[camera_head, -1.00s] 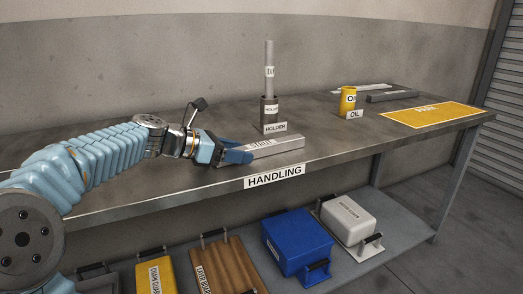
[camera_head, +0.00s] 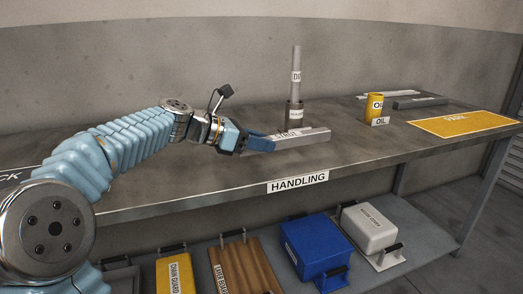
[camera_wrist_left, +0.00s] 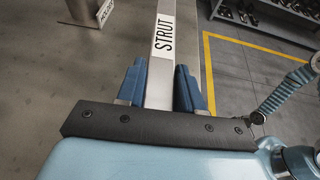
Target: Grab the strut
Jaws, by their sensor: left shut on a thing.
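The strut (camera_head: 305,138) is a long grey metal bar with a STRUT label. In the head view it is over the table top, in front of the holder, and partly hides the holder's base. My left gripper (camera_head: 261,144) is shut on its left end. In the left wrist view the strut (camera_wrist_left: 160,67) runs away between the two blue fingers of my left gripper (camera_wrist_left: 160,88), which press on its sides. The strut appears raised above the table top. My right gripper is not in view.
A yellow oil can (camera_head: 374,105) and a yellow mat (camera_head: 465,124) lie further right. A blue box (camera_head: 316,247) and other parts sit on the lower shelf.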

